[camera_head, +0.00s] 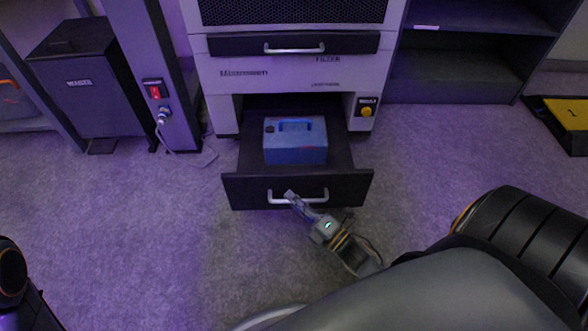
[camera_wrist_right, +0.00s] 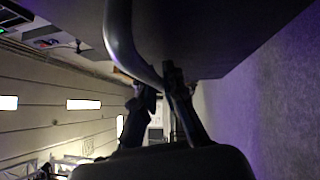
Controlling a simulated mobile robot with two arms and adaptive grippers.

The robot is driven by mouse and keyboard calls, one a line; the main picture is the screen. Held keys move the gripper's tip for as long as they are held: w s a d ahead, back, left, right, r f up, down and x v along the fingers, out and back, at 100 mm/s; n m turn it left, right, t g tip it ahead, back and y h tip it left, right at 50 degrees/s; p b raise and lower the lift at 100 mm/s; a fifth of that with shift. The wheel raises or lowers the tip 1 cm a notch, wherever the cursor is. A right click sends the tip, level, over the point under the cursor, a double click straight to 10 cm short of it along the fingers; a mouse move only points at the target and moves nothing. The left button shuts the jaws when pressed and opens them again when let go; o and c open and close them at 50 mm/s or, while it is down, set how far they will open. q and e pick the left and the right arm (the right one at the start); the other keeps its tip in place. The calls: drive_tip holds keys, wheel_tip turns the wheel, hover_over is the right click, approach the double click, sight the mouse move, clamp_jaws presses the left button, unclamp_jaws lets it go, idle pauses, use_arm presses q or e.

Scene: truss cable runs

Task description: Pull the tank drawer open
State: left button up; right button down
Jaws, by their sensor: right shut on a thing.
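The tank drawer (camera_head: 245,190) is a dark drawer low in the white machine, and it stands pulled out toward me. A blue tank (camera_head: 296,147) with a handle on top sits inside it. My right gripper (camera_head: 292,198) is shut on the drawer's pale bar handle (camera_head: 318,195), near its middle. In the right wrist view the handle (camera_wrist_right: 122,40) curves down to the gripper's fingers (camera_wrist_right: 160,90), and the contact itself is partly hidden. My left gripper is not in view; only a dark part of my left side shows at the lower left.
Above is a closed filter drawer (camera_head: 350,43) with its own handle. A dark bin (camera_head: 85,95) and a post with a red switch (camera_head: 155,92) stand left. Shelves (camera_head: 455,75) stand right, with a yellow-black platform (camera_head: 566,115) beyond. The carpet before the drawer is clear.

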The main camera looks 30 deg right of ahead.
drive_tip(key=shift+s+a, duration=0.2)
drive_tip(key=shift+s, duration=0.2)
drive_tip(key=c, duration=1.4)
unclamp_jaws()
drive_tip(key=v, duration=1.2)
